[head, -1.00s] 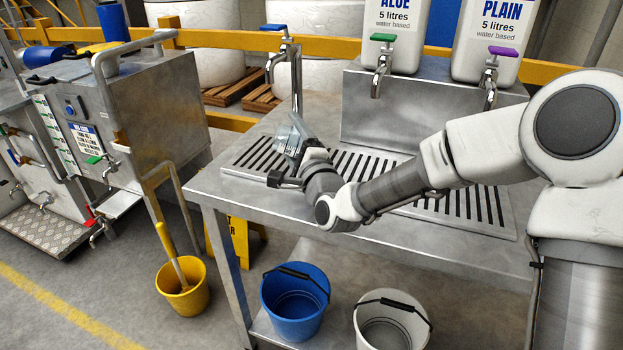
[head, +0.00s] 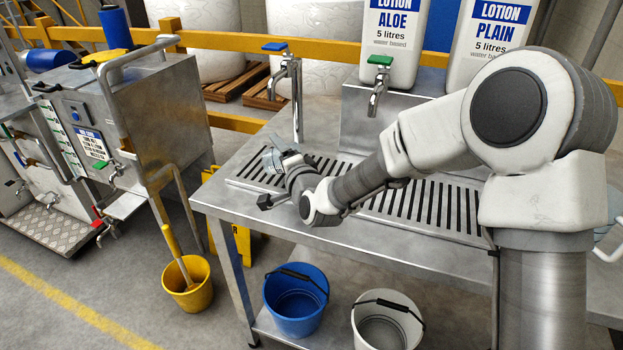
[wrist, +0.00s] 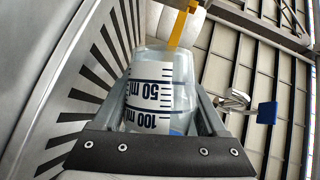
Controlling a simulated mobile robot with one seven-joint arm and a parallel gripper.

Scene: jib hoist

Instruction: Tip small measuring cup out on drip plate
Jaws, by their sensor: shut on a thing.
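The small measuring cup (wrist: 160,95) is clear plastic with a white scale reading 50 ml and 100 ml, upside down in the wrist view. My gripper (head: 276,160) is shut on it, one finger on each side in the wrist view. The cup lies tipped over on its side, a little above the left end of the drip plate (head: 440,224). The plate is slotted metal set on the steel bench; its slots also show at left in the wrist view. My arm hides part of the plate. I cannot tell whether liquid is in the cup.
A blue-handled tap (head: 297,95) stands just behind the cup. Lotion containers (head: 392,40) with taps stand at the back. A blue bucket (head: 296,300) and a white bucket (head: 388,325) are below the bench's front edge. A yellow bucket (head: 188,285) is on the floor.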

